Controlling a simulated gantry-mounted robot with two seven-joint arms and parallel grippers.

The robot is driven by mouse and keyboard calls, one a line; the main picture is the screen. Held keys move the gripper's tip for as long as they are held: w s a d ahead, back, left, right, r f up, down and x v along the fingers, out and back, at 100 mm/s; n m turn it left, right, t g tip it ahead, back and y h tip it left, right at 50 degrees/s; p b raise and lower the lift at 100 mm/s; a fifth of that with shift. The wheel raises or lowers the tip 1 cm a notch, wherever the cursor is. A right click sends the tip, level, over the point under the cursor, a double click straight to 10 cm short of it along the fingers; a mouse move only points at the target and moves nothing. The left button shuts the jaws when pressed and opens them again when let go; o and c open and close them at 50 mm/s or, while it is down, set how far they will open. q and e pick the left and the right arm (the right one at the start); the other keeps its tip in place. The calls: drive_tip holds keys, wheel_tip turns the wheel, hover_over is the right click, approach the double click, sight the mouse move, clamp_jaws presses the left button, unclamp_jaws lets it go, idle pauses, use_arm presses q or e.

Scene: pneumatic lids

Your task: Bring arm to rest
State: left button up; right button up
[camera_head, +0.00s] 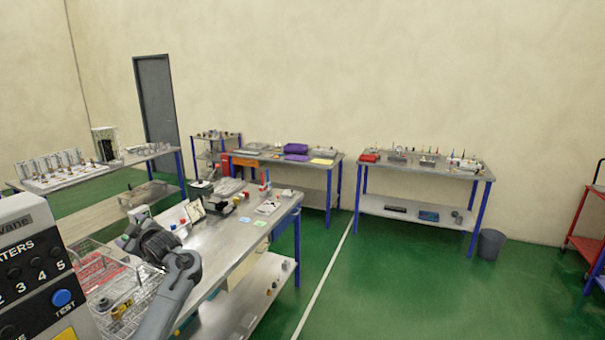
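One of my arms, grey with a dark wrist, comes in from the bottom left and reaches over the near workbench (225,245). I take it to be the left arm. Its gripper end (131,238) is small and dark against the bench, beside the wire basket. I cannot make out whether its fingers are open or shut, and I see nothing clearly held. My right arm and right gripper are not in view.
A panel (32,265) with numbered buttons fills the lower left, close to the wire basket (95,265). Other benches stand at the left (92,170) and along the wall (425,168). A grey bin (490,244) and red cart (584,215) stand right. Green floor (400,290) is clear.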

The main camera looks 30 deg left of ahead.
use_arm(q)
drive_tip(key=w+d+f+m+t+h, duration=0.2)
drive_tip(key=w+d+f+m+h, duration=0.95)
drive_tip(key=m, duration=0.45)
drive_tip(key=s+d+f+m+h, duration=0.1)
drive_tip(key=s+d+f+m, duration=0.2)
drive_tip(key=s+d+f, duration=0.45)
drive_tip(key=s+d+f+m+g, duration=0.1)
drive_tip(key=s+d+f+m, duration=0.3)
drive_tip(key=d+f, duration=0.6)
drive_tip(key=s+d+f+m+h, duration=0.1)
drive_tip(key=s+d+f, duration=0.4)
drive_tip(key=s+d, duration=0.45)
drive_tip(key=s+d+r+m+h, duration=0.1)
drive_tip(key=s+d, duration=0.6)
drive_tip(key=s, duration=0.3)
drive_tip(key=s+d+r+h, duration=0.1)
drive_tip(key=s+d+h, duration=0.1)
drive_tip(key=s+d, duration=0.7)
wheel_tip(320, 180, up, 17)
drive_tip(key=s+a+p, duration=0.1)
drive_tip(key=p, duration=1.5)
drive_tip(key=shift+f, duration=0.15)
